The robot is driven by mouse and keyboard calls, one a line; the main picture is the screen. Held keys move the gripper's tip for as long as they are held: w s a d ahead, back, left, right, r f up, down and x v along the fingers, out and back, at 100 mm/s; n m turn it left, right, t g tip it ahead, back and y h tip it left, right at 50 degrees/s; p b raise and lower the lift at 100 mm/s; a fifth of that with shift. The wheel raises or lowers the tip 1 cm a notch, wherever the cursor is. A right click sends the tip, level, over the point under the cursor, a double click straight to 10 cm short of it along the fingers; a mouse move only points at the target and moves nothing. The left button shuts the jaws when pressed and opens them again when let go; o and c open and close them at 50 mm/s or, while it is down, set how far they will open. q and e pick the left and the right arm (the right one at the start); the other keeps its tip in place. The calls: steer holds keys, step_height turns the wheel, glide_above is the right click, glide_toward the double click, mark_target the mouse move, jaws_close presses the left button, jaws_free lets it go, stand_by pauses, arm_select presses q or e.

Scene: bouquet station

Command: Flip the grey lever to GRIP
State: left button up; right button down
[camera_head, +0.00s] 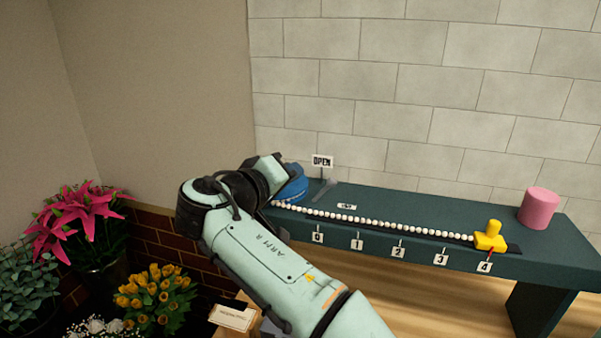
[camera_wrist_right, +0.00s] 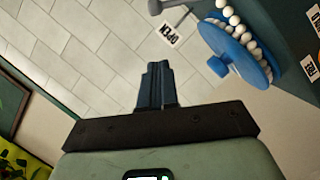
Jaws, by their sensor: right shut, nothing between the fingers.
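The grey lever (camera_head: 323,191) is a short bar at the left end of the dark green bench, right of the blue disc. A white OPEN sign (camera_head: 322,161) stands just behind it; no GRIP label is readable. In the right wrist view, a grey rounded knob (camera_wrist_right: 155,7), likely the lever's end, shows at the top edge beside the OPEN sign (camera_wrist_right: 170,35). My right gripper (camera_wrist_right: 156,72) is shut and empty, apart from the lever and the sign. In the head view, my right arm hides most of its fingers. My left gripper is not in view.
A blue disc (camera_head: 293,187) carries a string of white beads (camera_head: 370,221) along the bench (camera_head: 430,196) to a yellow piece (camera_head: 490,237). Labels 0 to 4 line the front edge. A pink cylinder (camera_head: 539,208) stands right. Flowers (camera_head: 155,295) stand lower left; a wall is behind.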

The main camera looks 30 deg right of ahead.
steer(key=v, duration=0.6)
steer(key=shift+s, duration=0.5)
steer(key=shift+a, duration=0.15)
